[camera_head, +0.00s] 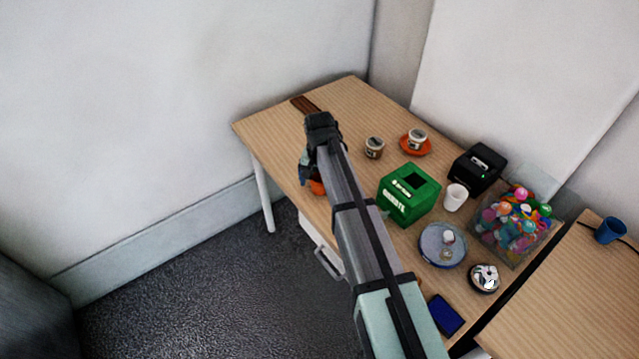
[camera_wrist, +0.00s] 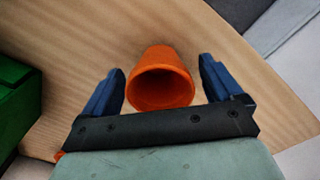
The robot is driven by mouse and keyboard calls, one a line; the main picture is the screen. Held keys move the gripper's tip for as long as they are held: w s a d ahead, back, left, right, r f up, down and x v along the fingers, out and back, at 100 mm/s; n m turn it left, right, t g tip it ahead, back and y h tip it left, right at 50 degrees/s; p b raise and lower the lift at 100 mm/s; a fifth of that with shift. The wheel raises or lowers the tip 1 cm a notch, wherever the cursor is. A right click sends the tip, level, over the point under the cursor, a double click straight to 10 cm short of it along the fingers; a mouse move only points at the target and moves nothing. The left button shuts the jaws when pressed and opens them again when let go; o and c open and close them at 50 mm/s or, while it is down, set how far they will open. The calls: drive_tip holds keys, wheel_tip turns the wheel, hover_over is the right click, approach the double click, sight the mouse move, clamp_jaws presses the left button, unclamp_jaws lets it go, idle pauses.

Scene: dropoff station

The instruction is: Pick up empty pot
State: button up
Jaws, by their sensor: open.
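The empty pot (camera_wrist: 161,78) is an orange, terracotta-like pot on the wooden table. In the wrist view its open mouth faces the camera and its inside looks empty. My gripper (camera_wrist: 161,75) is open, with one blue finger on each side of the pot and a gap between each finger and its wall. In the head view the pot (camera_head: 317,187) shows only in part, low beside my gripper (camera_head: 306,175) near the table's front left edge. My arm hides the rest of it.
A green donation box (camera_head: 409,195) stands right of my arm. Behind it are a small jar (camera_head: 374,148) and a cup on an orange saucer (camera_head: 416,147). A black printer-like device (camera_head: 478,168), a white cup (camera_head: 455,197) and a clear bin (camera_head: 516,228) stand further right.

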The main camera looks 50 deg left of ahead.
drive_tip(key=shift+f, duration=0.1)
drive_tip(key=c, duration=1.1)
drive_tip(key=shift+c, duration=0.2)
wheel_tip(320, 180, up, 10)
